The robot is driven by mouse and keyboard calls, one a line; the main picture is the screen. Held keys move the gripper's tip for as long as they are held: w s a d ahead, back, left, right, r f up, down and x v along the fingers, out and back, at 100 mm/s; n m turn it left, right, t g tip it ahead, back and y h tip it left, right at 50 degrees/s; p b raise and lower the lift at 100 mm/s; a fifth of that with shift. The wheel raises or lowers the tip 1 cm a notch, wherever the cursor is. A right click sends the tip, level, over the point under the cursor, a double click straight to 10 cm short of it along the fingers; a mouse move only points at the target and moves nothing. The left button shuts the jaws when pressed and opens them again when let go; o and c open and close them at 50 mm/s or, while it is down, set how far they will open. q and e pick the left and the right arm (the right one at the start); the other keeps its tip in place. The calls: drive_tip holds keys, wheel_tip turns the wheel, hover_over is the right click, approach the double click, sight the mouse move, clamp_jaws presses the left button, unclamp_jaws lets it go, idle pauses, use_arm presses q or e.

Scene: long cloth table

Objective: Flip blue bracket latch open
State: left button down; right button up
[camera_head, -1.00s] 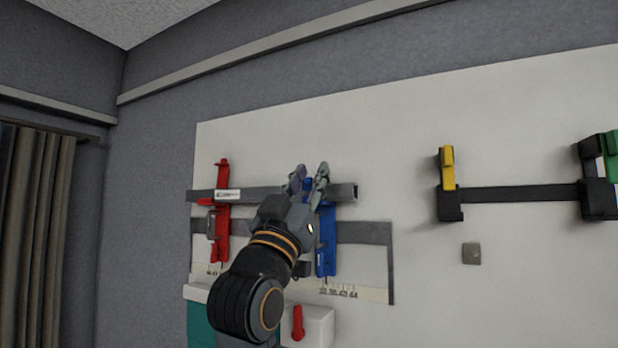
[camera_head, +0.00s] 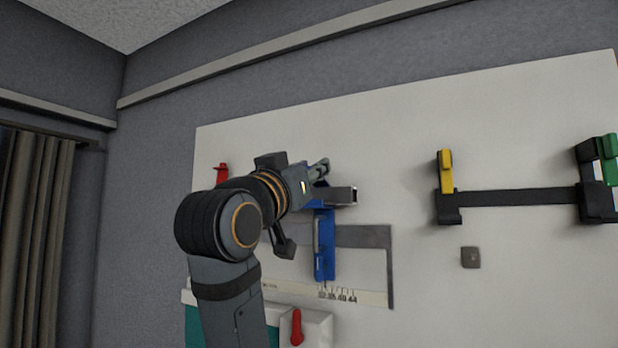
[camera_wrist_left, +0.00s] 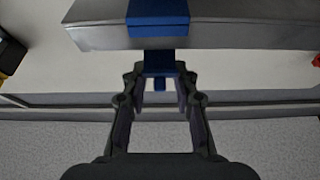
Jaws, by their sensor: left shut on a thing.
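The blue bracket (camera_head: 325,245) hangs on the wall board, with its upper part behind a grey horizontal rail end (camera_head: 345,195). My left gripper (camera_head: 321,168) is at the top of the blue bracket, its arm coming up from below left. In the left wrist view, the fingers (camera_wrist_left: 158,80) are closed on the narrow blue latch (camera_wrist_left: 158,62) that sticks out beside the grey rail (camera_wrist_left: 230,32). The gripper and wrist hide much of the latch in the head view. My right gripper is not in view.
A red bracket (camera_head: 221,172) is mostly hidden behind my left arm. To the right, a yellow piece (camera_head: 446,170) and a green piece (camera_head: 609,160) sit on a black rail (camera_head: 515,195). A red switch (camera_head: 297,327) is below.

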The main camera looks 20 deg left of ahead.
use_arm(q)
drive_tip(key=shift+w+r+g, duration=0.2)
drive_tip(key=shift+r+g, duration=0.7)
drive_tip(key=shift+g, duration=0.3)
drive_tip(key=c, duration=1.4)
unclamp_jaws()
drive_tip(key=shift+w, duration=0.1)
drive_tip(key=shift+s, duration=0.2)
drive_tip(key=s+f, duration=0.1)
drive_tip(key=s, duration=0.6)
drive_tip(key=shift+s, duration=0.2)
drive_tip(key=shift+w+a+f, duration=0.1)
drive_tip(key=shift+f, duration=0.05)
